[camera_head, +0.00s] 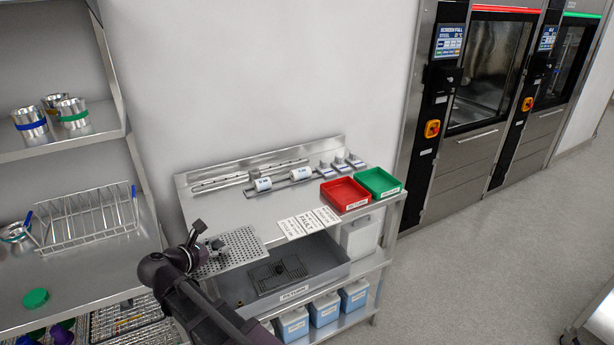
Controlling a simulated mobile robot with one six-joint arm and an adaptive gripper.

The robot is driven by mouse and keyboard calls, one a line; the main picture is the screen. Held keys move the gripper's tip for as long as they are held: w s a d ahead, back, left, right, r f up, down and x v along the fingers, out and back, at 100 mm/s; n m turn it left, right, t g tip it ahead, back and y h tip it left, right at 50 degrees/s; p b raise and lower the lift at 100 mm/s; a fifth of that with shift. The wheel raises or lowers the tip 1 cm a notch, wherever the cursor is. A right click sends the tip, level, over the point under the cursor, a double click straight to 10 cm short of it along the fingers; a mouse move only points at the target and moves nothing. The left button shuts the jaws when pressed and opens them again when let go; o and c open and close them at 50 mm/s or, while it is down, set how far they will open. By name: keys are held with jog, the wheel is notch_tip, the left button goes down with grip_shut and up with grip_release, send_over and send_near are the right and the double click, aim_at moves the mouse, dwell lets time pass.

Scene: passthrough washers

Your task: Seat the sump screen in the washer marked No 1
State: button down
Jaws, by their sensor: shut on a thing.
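A flat perforated metal plate (241,246), which looks like the sump screen, shows at the left front of the steel bench. My gripper (211,243) is at its left part and is shut on it, near a small raised grip; the jaws are small and partly hidden by my dark arm. Two washers stand at the right. The nearer washer (465,171) has a red light bar, a lit display and a closed glass door. The farther washer (541,122) has a green bar and a closed door. I cannot read which is No 1.
The bench (235,207) carries a red bin (345,195), a green bin (379,183), printed sheets (309,222) and white cylinders. Below are a grey tray (326,270) with dark items and several blue-white containers. A rack (75,268) stands left. The floor (480,265) before the washers is clear.

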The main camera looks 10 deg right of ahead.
aim_at(217, 244)
jog(key=shift+r+p, duration=2.05)
jog(key=shift+r, duration=0.2)
jog(key=shift+w, duration=0.1)
